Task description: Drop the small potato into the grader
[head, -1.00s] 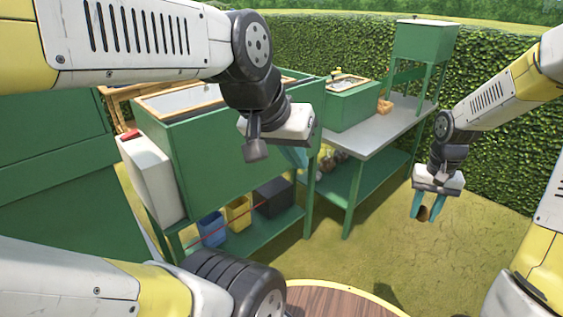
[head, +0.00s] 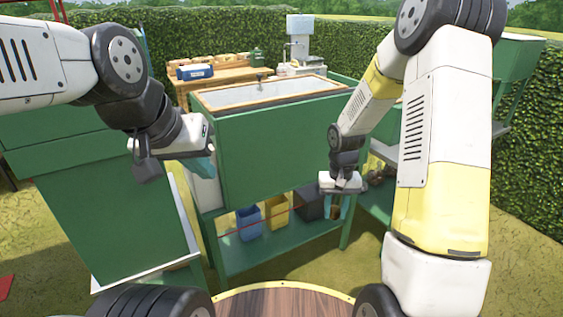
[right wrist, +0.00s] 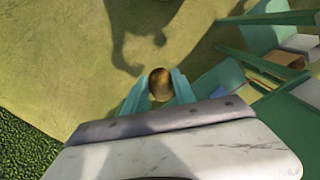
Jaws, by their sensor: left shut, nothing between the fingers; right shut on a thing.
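A small brown potato (right wrist: 160,84) sits between the teal fingers of my right gripper (right wrist: 158,88) in the right wrist view. In the head view the right gripper (head: 338,213) is shut on it, pointing down in front of the green stand, right of its black bin. My left gripper (head: 207,170) is shut and empty, left of the large green box (head: 285,140). This box has a wood-rimmed, grey metal top (head: 262,95). No label shows which station is the grader; the green box may be it.
Blue (head: 249,221), yellow (head: 277,214) and black (head: 308,204) bins stand on the green lower shelf. A wooden bench (head: 215,82) with a blue item is behind. A green panel (head: 105,200) stands at left. Hedges border the grass.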

